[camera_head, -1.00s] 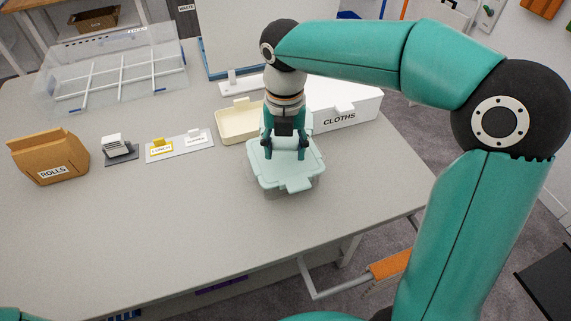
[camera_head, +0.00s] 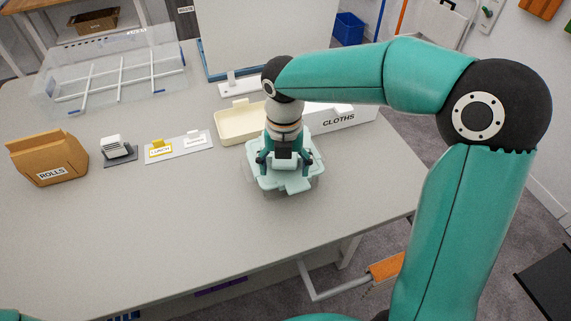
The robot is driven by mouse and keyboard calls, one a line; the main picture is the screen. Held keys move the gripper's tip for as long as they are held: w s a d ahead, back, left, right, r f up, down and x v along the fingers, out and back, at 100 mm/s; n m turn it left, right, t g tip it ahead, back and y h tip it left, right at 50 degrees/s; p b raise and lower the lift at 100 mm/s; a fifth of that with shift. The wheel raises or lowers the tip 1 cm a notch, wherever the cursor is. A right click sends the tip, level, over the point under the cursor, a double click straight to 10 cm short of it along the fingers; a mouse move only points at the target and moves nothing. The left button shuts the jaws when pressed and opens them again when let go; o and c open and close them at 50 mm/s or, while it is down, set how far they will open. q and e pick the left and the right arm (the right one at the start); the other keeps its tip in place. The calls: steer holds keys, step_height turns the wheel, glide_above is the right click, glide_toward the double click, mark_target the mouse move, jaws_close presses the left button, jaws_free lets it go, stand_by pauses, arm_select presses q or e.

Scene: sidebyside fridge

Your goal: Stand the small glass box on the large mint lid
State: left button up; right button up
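The large mint lid (camera_head: 272,183) lies on a clear container near the table's right side, with a tab at its front edge. My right gripper (camera_head: 285,160) points down over the lid, its two fingers spread apart near the lid's surface. A small pale mint shape (camera_head: 286,163) shows between the fingers, with gaps on both sides. It may be the small glass box, but the gripper hides much of it, and I cannot tell whether it touches the lid. My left gripper is not in view.
A cream tray (camera_head: 232,127) and the white CLOTHS box (camera_head: 343,119) stand close behind the lid. The table front is clear.

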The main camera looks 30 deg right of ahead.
steer(key=shift+r, duration=0.1)
step_height(320, 180, up, 12)
steer(key=shift+p, duration=0.35)
stand_by(0.7)
